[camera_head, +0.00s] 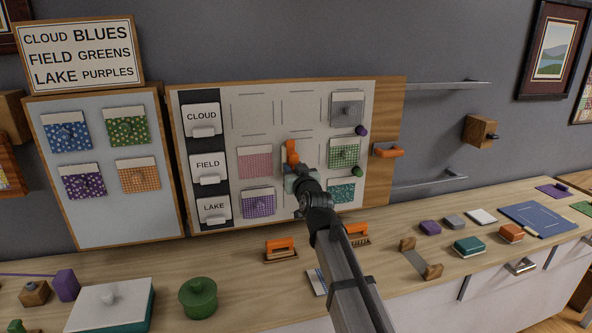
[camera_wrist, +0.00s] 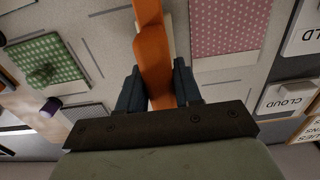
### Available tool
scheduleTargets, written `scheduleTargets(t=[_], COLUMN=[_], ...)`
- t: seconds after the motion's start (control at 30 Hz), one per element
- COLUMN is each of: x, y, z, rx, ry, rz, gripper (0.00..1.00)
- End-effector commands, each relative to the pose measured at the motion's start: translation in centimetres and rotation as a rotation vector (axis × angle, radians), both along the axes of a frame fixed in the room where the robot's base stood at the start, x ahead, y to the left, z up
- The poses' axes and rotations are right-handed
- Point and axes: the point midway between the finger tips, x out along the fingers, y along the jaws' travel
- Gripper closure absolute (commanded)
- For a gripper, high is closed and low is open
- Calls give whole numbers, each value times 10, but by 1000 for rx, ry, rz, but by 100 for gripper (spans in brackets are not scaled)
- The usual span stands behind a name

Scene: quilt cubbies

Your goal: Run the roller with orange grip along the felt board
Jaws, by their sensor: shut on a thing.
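The pale felt board (camera_head: 270,125) stands upright behind the counter, with CLOUD, FIELD and LAKE labels down its left side. My gripper (camera_head: 297,172) is at the middle of the board, shut on an orange grip (camera_head: 291,152). In the wrist view the orange grip (camera_wrist: 152,62) runs between the two dark fingers (camera_wrist: 157,92), with a pale strip beside it. I take it for the roller; its rolling part is not clear. I cannot tell whether it touches the felt. Pink (camera_head: 256,164), purple (camera_head: 258,203), green (camera_head: 344,155), grey (camera_head: 347,110) and teal (camera_head: 341,191) swatches are on the board.
Two orange-handled tools (camera_head: 280,246) (camera_head: 357,231) lie on the counter below. Another orange-handled thing (camera_head: 387,151) is on the wooden side panel. A green pot (camera_head: 198,298) and a white-topped box (camera_head: 112,306) stand front left. Purple (camera_head: 361,131) and green knobs stick out at the swatches.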

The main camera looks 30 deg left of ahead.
Motion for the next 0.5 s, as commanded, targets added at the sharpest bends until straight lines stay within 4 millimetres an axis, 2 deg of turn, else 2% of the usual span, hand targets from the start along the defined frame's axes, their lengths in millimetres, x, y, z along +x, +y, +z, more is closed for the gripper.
scheduleTargets(t=[0.3, 0.5], x=[0, -8], y=[0, -8], z=[0, 0], rx=[1, 1], ry=[-1, -1], rz=[0, -1], gripper=[100, 100])
